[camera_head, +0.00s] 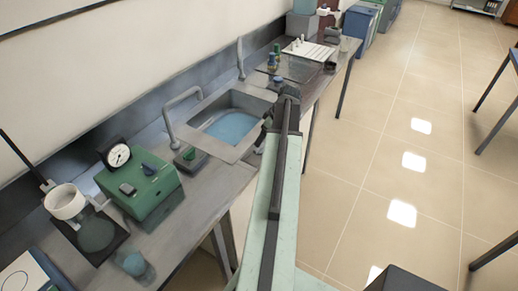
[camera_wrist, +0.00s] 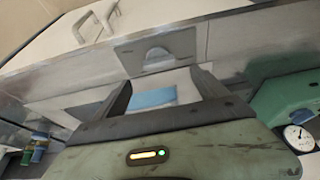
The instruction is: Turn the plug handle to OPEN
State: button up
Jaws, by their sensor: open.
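A grey metal sink (camera_head: 240,110) holding blue water (camera_head: 231,127) is set in the bench. A small dark block with a green knob (camera_head: 189,154) stands at the sink's near left corner; I cannot tell for sure that it is the plug handle, and no OPEN mark is readable. My gripper (camera_head: 264,133) is at the sink's right edge, partly hidden by my arm. In the wrist view my gripper (camera_wrist: 161,82) is open, its dark fingers apart with blue water (camera_wrist: 153,97) between them. Nothing is held.
A green box (camera_head: 142,188) with a round gauge (camera_head: 118,155) stands left of the sink. A tall grey tap (camera_head: 178,112) rises behind it. A blue cup (camera_head: 134,263) is near the bench's front edge. Bottles and a rack (camera_head: 309,50) stand beyond the sink.

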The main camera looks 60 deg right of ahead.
aim_at(259, 149)
jog(key=b+x, duration=0.7)
jog(key=x, duration=0.1)
jog(key=shift+s+d, duration=0.1)
jog(key=shift+s, duration=0.05)
jog(key=shift+r, duration=0.1)
jog(key=shift+c, duration=0.3)
